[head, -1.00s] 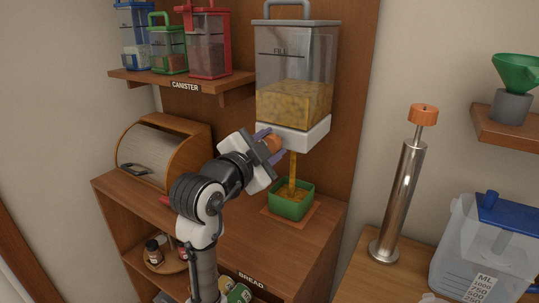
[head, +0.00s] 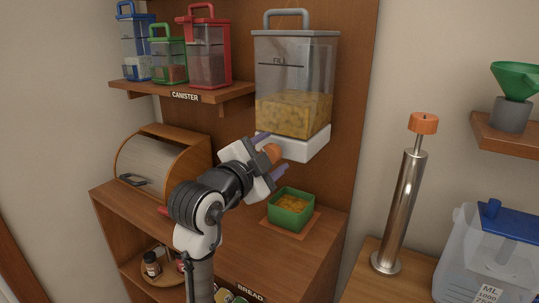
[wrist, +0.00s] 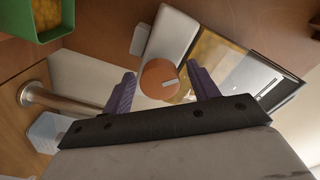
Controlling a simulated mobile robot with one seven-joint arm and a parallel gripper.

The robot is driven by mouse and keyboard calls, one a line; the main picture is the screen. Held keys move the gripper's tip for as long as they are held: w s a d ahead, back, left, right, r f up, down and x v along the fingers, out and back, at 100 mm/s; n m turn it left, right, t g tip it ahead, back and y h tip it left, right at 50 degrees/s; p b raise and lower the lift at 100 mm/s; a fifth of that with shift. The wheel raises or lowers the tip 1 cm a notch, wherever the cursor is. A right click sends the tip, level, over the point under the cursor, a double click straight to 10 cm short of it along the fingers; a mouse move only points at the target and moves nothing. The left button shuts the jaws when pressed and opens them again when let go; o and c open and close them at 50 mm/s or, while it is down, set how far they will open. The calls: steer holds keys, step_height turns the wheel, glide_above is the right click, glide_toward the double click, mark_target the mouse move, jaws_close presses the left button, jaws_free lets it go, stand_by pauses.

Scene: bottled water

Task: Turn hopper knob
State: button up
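The clear hopper (head: 292,75) hangs on the wooden panel, with yellowish flakes inside and a white base (head: 308,142). Its round orange knob (head: 271,152) is partly hidden by my gripper in the head view. The wrist view shows my gripper (wrist: 161,74) empty. A green bin (head: 291,220) below the hopper holds flakes. No stream falls from the hopper.
A shelf of canisters (head: 182,92) is at upper left. A bread box (head: 165,160) stands on the counter (head: 245,265) left of my arm. A metal cylinder with an orange top (head: 402,200) and a clear blue-lidded container (head: 490,250) stand at right.

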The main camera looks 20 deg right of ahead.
steer(key=b+v, duration=0.2)
steer(key=v, duration=1.1)
steer(key=shift+s+a, duration=0.25)
steer(key=shift+a, duration=0.05)
